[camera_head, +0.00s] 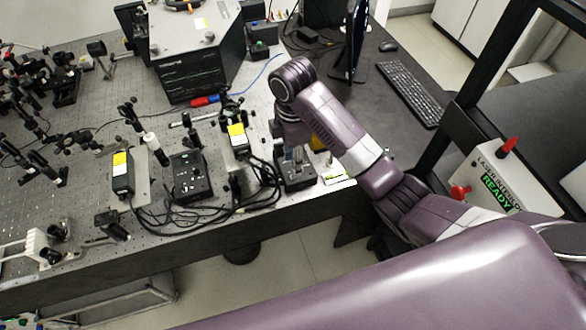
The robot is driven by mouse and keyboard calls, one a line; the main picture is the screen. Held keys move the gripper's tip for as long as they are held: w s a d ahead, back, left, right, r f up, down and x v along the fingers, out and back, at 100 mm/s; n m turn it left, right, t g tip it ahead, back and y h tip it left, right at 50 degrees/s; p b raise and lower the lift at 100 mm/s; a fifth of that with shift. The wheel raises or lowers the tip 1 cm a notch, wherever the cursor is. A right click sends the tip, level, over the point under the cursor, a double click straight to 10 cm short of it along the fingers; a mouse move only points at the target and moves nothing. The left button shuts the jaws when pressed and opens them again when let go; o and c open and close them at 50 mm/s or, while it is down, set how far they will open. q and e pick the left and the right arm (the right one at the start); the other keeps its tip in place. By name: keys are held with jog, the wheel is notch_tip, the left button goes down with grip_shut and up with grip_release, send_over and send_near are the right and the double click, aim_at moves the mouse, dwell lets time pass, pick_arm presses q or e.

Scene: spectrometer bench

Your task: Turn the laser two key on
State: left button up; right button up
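My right gripper (297,160) points down from my purple arm at the near edge of the optical bench. Its fingers are small and partly hidden, and I cannot tell whether they touch anything. Just under it is a black control box (296,183), partly covered by the gripper. A second black control box (188,180) with small knobs lies further left. I cannot read which box is laser two, and no key can be made out clearly. My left gripper is not in view.
Black cables (235,192) lie looped between the boxes. Yellow-labelled laser heads (122,176) and many optical mounts crowd the bench's left. A monitor (352,40) and keyboard (408,92) are at the upper right. A laser interlock panel (492,180) reading READY stands at the right.

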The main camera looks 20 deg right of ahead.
jog(key=shift+f+p, duration=0.4)
jog(key=shift+f, duration=1.6)
grip_shut()
